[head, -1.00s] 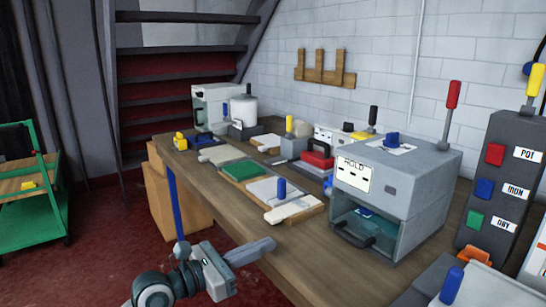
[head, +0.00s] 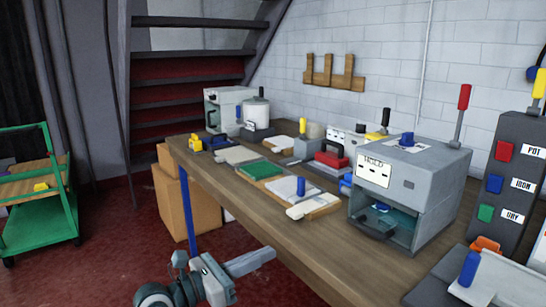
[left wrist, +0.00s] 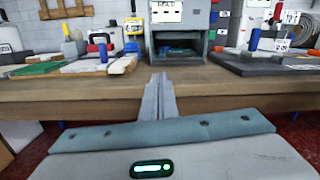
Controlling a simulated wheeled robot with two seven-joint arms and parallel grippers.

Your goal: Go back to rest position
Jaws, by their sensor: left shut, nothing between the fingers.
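My left gripper (head: 262,259) is at the bottom of the head view, in front of the workbench's front edge and lower than its top. Its fingers are together with nothing between them. In the left wrist view the shut fingers (left wrist: 158,97) point at the bench front. The wooden workbench (head: 300,238) runs from the back left to the front right. My right gripper does not show in either view.
On the bench stand a grey press-like box (head: 425,170) with an open front, a green pad (head: 259,170), a white board with a blue peg (head: 300,187) and a dark switch panel (head: 507,180). A green cart (head: 40,225) is at left. Red floor between is clear.

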